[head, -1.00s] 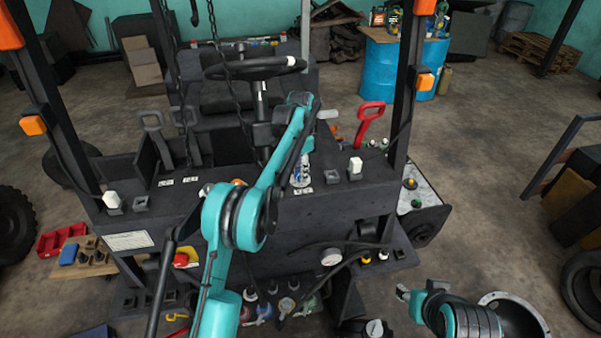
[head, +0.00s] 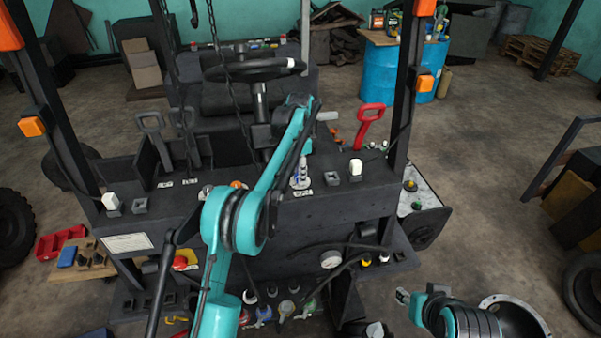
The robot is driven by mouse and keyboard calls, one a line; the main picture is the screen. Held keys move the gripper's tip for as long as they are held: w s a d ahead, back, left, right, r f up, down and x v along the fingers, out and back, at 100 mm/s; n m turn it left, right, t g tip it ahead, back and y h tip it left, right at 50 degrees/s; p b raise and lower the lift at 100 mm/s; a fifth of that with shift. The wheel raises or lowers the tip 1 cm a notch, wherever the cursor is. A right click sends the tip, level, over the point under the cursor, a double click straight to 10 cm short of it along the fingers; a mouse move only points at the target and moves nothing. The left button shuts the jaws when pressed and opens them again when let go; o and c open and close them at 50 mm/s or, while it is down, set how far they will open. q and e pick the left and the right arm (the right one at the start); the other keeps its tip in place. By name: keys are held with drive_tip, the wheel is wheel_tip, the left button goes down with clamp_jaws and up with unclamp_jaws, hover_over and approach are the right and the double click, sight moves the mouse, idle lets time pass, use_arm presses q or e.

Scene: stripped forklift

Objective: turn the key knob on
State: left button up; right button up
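My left arm reaches up over the forklift's dashboard (head: 335,205), and its wrist bends down towards the panel. My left gripper (head: 301,172) shows small and silvery just above the panel, beside a white label (head: 303,192). I cannot tell whether its fingers are apart or touching anything. No key knob can be made out for certain; any knob under the fingertips is hidden. A small silver part (head: 206,191) and an orange round part (head: 238,184) show beside my elbow, partly covered. My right gripper (head: 403,296) is low at the right, away from the dashboard; its fingers are too small to read.
The steering wheel (head: 255,68) and a hanging chain stand behind the wrist. A red handle (head: 370,122) rises right of it, and a white-capped switch (head: 356,167) sits on the panel. Grey levers (head: 150,122) are at the left. A dark post (head: 403,100) stands at the right.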

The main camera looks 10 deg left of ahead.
use_arm(q)
drive_tip(key=shift+o, duration=0.5)
wheel_tip(320, 180, up, 8)
drive_tip(key=shift+f, duration=0.25)
drive_tip(key=s+n+b, duration=0.1)
drive_tip(key=s+b, duration=0.1)
drive_tip(key=s+f+n+t+b, duration=0.1)
drive_tip(key=b, duration=0.2)
drive_tip(key=s+a+f+b, duration=0.1)
drive_tip(key=s+b, duration=0.1)
drive_tip(key=b, duration=0.1)
drive_tip(key=shift+s+f+n, duration=0.1)
drive_tip(key=shift+s+n, duration=0.2)
drive_tip(key=shift+n, duration=0.1)
drive_tip(key=s+a+f+n+t+b, duration=0.2)
drive_tip(key=s+f+n+t+b, duration=0.4)
drive_tip(key=s+f+b, duration=1.7)
drive_tip(key=s+f+n, duration=0.4)
drive_tip(key=s+f, duration=0.6)
drive_tip(key=shift+f+b, duration=0.2)
drive_tip(key=shift+b, duration=0.1)
